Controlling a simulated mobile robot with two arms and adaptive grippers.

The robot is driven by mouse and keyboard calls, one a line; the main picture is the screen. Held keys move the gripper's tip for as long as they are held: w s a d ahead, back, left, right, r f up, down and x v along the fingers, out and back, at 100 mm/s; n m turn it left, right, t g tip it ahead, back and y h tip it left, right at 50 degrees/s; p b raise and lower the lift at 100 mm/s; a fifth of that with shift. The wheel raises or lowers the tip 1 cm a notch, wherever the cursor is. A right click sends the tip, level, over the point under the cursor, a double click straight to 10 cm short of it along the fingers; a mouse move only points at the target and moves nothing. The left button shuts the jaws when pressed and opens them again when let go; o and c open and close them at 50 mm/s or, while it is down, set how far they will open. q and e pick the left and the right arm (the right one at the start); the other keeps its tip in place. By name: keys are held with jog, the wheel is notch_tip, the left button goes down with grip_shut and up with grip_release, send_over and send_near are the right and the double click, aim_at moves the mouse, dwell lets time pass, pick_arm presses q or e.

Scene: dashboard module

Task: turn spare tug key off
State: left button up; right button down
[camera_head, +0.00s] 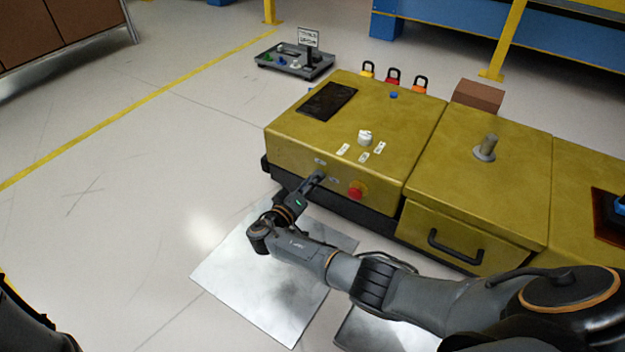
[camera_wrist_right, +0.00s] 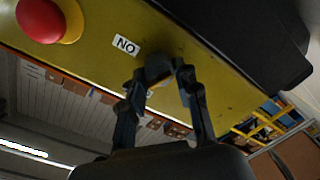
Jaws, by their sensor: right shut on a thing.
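The yellow dashboard module (camera_head: 350,120) has a front face with small white labels and a red round button (camera_head: 356,190). My right gripper (camera_head: 314,182) is at this face, left of the button. In the right wrist view, my right gripper (camera_wrist_right: 160,78) is shut on the key (camera_wrist_right: 155,67), a small dark piece at the panel. An upside-down ON label (camera_wrist_right: 125,45) is beside it, and the red button shows again at upper left. The fingers hide part of the key, and I cannot tell its exact angle. My left gripper is out of view.
A white knob (camera_head: 365,138) with labels is on the module's top. A lever stub (camera_head: 486,147) and a drawer handle (camera_head: 455,246) are to the right. Coloured padlocks (camera_head: 392,77) stand behind. A grey tray (camera_head: 294,62) sits further back. The floor at left is clear.

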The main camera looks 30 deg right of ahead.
jog(key=n, duration=0.4)
jog(key=shift+n+p, duration=0.3)
dwell(0.5)
jog(key=c, duration=1)
grip_release()
jog(key=shift+o, duration=0.2)
jog(key=v, duration=1.2)
jog(key=shift+w, duration=0.15)
jog(key=shift+a, duration=0.1)
